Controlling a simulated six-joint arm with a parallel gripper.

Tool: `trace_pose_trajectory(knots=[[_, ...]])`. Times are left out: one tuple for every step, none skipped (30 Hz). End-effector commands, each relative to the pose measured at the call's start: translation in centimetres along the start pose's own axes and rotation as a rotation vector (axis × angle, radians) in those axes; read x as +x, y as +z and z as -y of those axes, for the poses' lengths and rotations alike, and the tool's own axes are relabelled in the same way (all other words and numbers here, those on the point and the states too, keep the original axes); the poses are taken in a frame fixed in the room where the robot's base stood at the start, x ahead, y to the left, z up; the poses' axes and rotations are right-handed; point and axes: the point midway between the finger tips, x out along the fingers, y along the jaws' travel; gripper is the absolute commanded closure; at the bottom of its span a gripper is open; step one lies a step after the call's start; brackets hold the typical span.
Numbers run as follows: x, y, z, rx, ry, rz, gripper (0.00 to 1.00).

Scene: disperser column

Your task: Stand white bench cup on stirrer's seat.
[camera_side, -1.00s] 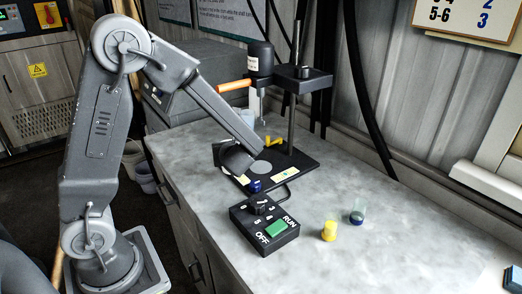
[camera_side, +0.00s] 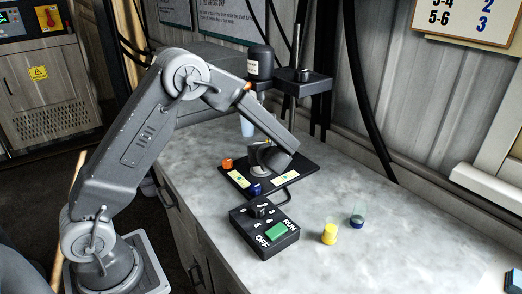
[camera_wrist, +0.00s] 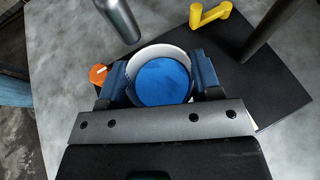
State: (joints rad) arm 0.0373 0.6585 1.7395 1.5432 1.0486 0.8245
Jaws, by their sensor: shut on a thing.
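The white bench cup (camera_wrist: 186,60) shows from above in the wrist view, with a white rim and blue inside. My gripper (camera_wrist: 162,82) has its blue fingers shut on either side of it. In the side view my gripper (camera_side: 266,158) is low over the stirrer's black base plate (camera_side: 295,165). The round grey seat is mostly hidden there by my gripper and the cup. I cannot tell whether the cup touches the seat.
The metal stirrer shaft (camera_wrist: 120,18), an orange knob (camera_wrist: 98,74) and a yellow lever (camera_wrist: 209,14) are close around the cup. The post (camera_side: 291,115) rises behind. A control box (camera_side: 264,232) stands in front.

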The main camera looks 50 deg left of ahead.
Motion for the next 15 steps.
trace_pose_trajectory(knots=[[-0.03, 0.09, 0.03, -0.001, -0.001, 0.001, 0.71], [-0.04, 0.1, 0.03, -0.001, -0.001, 0.001, 0.71], [-0.04, 0.1, 0.02, -0.001, -0.001, 0.001, 0.71], [-0.04, 0.1, 0.02, -0.001, -0.001, 0.001, 0.71], [-0.04, 0.09, 0.02, -0.001, -0.001, 0.001, 0.71], [-0.01, 0.02, 0.01, -0.001, -0.001, 0.001, 0.71], [0.02, -0.06, 0.01, -0.001, -0.001, 0.001, 0.71], [0.06, -0.15, 0.01, 0.0, -0.001, 0.001, 0.71], [0.09, -0.22, 0.01, -0.001, -0.001, 0.001, 0.41], [0.07, -0.18, 0.01, -0.001, -0.001, 0.001, 0.38], [0.07, -0.18, 0.01, -0.001, -0.001, 0.001, 0.35], [0.07, -0.18, 0.01, -0.001, -0.001, 0.001, 0.31], [0.07, -0.18, 0.01, -0.001, -0.001, 0.001, 0.28], [0.07, -0.18, 0.01, -0.001, -0.001, 0.001, 0.25], [0.07, -0.18, 0.01, -0.001, -0.001, 0.001, 0.21]])
